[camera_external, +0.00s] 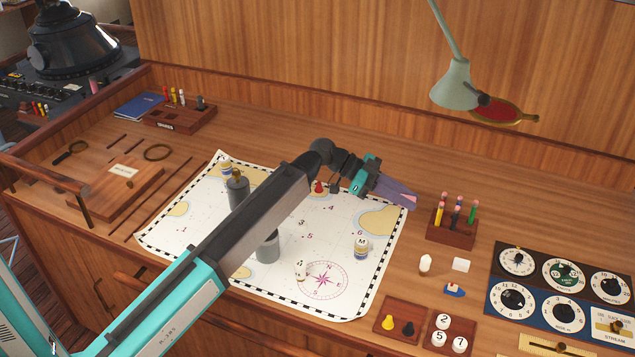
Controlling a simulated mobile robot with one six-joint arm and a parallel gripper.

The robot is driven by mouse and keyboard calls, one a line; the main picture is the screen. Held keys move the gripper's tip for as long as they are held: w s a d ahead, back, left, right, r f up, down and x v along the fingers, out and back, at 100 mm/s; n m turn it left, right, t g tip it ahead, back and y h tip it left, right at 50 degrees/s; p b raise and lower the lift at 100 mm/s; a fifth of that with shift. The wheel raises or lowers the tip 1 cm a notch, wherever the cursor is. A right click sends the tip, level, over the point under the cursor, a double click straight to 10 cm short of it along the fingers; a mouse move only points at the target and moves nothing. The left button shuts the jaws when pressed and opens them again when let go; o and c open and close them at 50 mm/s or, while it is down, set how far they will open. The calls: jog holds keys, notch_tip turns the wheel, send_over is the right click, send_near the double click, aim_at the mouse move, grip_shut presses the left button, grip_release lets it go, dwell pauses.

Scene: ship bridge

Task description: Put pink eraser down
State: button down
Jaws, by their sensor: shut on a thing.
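My gripper (401,197) is shut on the pink eraser (409,199), with a small pink part showing at the fingertips. The jaws hide the rest of the eraser. The gripper hangs over the upper right edge of the white chart (338,270), to the left of the wooden pencil holder (452,232). I cannot tell exactly how high above the desk it is.
The chart bears a red pawn (318,187), a grey cylinder (268,247) and a jar marked M (361,246). A lamp (455,86) hangs above. Bare desk lies between the chart and holder.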

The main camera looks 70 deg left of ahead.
jog(key=s+a+r+n+t+y+b, duration=0.1)
jog(key=s+a+n+y+b, duration=0.15)
jog(key=s+a, duration=0.65)
jog(key=s+a+n+t+y+b, duration=0.1)
jog(key=s+a+b, duration=0.35)
jog(key=s, duration=0.75)
jog(key=s+a+r+n+t+y+b, duration=0.1)
jog(key=s+a+b, duration=0.1)
jog(key=s+a, duration=0.75)
jog(key=s+f+n+y+b, duration=0.2)
jog(key=s+b, duration=0.2)
jog(key=s, duration=0.9)
jog(key=s+f+n+y+b, duration=0.2)
jog(key=s+y+b, duration=0.15)
jog(key=s, duration=0.95)
jog(key=shift+h, duration=0.5)
jog(key=f, duration=0.8)
jog(key=shift+w, duration=0.25)
jog(key=shift+f, duration=0.45)
jog(key=shift+w+a+p, duration=0.1)
jog(key=shift+p, duration=0.2)
